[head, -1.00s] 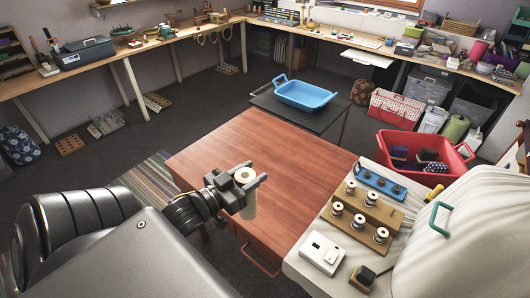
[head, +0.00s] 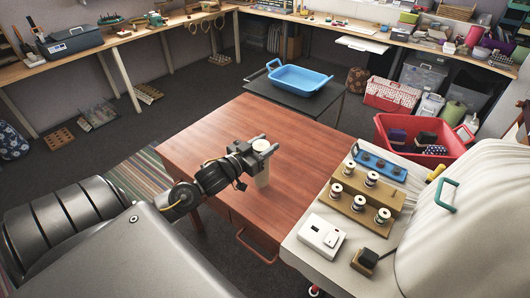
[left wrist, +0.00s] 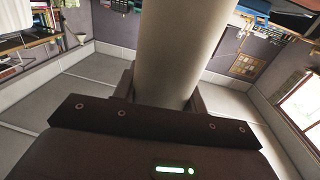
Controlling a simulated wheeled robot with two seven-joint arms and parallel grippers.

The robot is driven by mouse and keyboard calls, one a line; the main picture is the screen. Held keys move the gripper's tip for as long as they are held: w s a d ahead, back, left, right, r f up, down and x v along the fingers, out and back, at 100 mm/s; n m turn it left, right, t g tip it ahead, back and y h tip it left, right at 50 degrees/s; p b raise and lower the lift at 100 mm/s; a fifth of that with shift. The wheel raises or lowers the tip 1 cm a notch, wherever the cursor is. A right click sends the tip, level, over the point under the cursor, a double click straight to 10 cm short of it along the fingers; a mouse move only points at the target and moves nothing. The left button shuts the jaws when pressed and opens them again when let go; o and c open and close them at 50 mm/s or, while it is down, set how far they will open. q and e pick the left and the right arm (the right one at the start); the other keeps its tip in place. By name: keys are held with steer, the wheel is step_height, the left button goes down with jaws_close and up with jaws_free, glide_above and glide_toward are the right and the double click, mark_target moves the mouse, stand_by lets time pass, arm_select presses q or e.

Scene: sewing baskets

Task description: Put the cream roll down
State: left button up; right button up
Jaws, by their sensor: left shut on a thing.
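In the left wrist view the roll (left wrist: 180,50) stands between the fingers and fills the middle of the picture. I cannot tell whether its lower end touches the tabletop. My right gripper is not in view.
A white surface at the right holds a wooden block with several spools (head: 365,200), a blue spool rack (head: 380,165) and a white switch box (head: 322,233). Behind the table are a blue tray (head: 300,80) on a dark stand and a red basket (head: 386,127). Most of the tabletop is clear.

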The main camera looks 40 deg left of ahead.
arm_select(q)
steer(key=shift+w+f, duration=0.25)
steer(key=shift+f, duration=1.55)
steer(key=shift+f, duration=0.2)
steer(key=o, duration=1.3)
steer(key=s, duration=0.4)
steer(key=s+a+b, duration=0.1)
steer(key=s, duration=0.7)
steer(key=shift+a+r+b, duration=0.2)
steer(key=shift+r+b, duration=0.05)
steer(key=shift+b, duration=0.1)
